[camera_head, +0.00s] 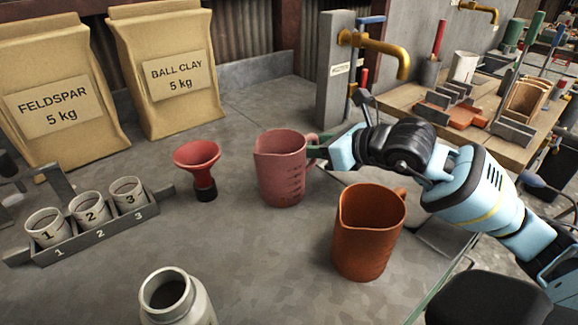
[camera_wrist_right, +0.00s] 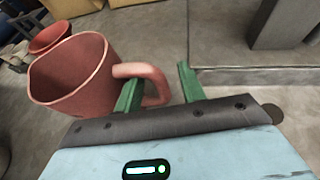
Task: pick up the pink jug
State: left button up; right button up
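The pink jug (camera_head: 281,170) stands upright on the grey worktop, its handle toward the right. In the right wrist view the pink jug (camera_wrist_right: 72,80) is at the left, with its handle reaching right. My right gripper (camera_head: 319,149) is at the handle, coming from the right. In the wrist view my right gripper (camera_wrist_right: 159,76) has its green fingers apart. One finger is at the handle's loop and the other is beyond its outer side, with a visible gap. The handle's outer part lies between them. My left gripper is out of view.
An orange jug (camera_head: 367,235) stands near the front, below my right arm. A red funnel (camera_head: 198,165) is left of the pink jug. A numbered cup rack (camera_head: 95,233), a grey bottle (camera_head: 176,298) and a ball clay bag (camera_head: 168,70) stand around. A tap post (camera_head: 336,70) rises behind.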

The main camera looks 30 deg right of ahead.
jog(key=shift+w, duration=0.15)
jog(key=shift+c, duration=0.4)
grip_shut()
notch_tip(320, 180, up, 8)
jog(key=shift+r+p, duration=0.25)
jog(key=shift+p, duration=0.2)
jog(key=shift+r, duration=0.75)
jog(key=shift+a, duration=0.1)
